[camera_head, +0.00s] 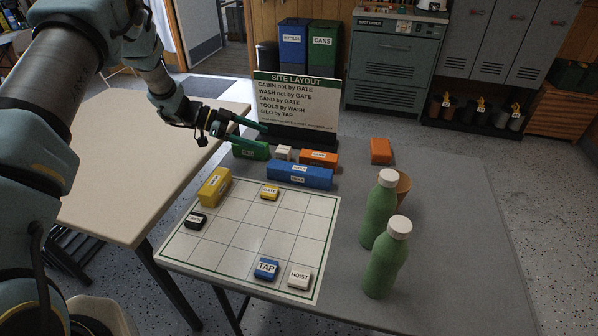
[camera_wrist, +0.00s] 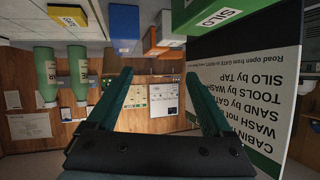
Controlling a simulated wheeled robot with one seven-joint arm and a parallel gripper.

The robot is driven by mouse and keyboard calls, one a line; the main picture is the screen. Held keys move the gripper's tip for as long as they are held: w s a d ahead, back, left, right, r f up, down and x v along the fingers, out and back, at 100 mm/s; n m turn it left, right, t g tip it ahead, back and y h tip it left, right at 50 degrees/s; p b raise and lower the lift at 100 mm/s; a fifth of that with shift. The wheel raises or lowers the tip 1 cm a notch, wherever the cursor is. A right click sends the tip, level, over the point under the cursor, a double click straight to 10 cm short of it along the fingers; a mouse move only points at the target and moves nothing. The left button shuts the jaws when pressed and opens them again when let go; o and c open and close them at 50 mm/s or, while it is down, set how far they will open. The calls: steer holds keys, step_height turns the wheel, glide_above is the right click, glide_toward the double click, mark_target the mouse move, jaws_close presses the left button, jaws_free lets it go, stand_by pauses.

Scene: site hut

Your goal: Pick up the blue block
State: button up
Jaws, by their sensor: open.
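The long blue block (camera_head: 300,177) lies on the grey table just behind the white grid board (camera_head: 250,232). It has white labels on its top and front. In the wrist view the blue block (camera_wrist: 123,22) shows at the upper left, beyond the fingertips. My gripper (camera_head: 258,139) is open and empty, above the back left of the table by the green block (camera_head: 250,149), left of and behind the blue block. In the wrist view my gripper's fingers (camera_wrist: 160,73) are spread with nothing between them.
A sign (camera_head: 297,100) stands behind the blocks. An orange block (camera_head: 319,158) and a white block (camera_head: 283,153) lie close behind the blue block. A yellow block (camera_head: 214,187) and the blue TAP tile (camera_head: 266,269) are on the board. Green bottles (camera_head: 387,257) stand at right.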

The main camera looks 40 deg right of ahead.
mark_target(297, 168)
steer(key=s+f+g+y, duration=0.1)
steer(key=s+f+m+g+y, duration=0.1)
steer(key=s, duration=0.1)
steer(key=s+a+m, duration=0.1)
steer(key=s, duration=0.1)
steer(key=shift+s+f+g+y+p, duration=0.25)
steer(key=shift+f+g+y+p, duration=0.05)
steer(key=shift+f+g+y, duration=0.1)
steer(key=p+x, duration=0.1)
steer(key=x, duration=0.2)
steer(key=shift+s+d, duration=0.15)
steer(key=shift+s, duration=0.2)
steer(key=p+x, duration=0.3)
steer(key=x, duration=0.2)
steer(key=shift+d, duration=0.3)
steer(key=shift+s+d+f, duration=0.25)
steer(key=shift+s, duration=0.1)
jaws_close()
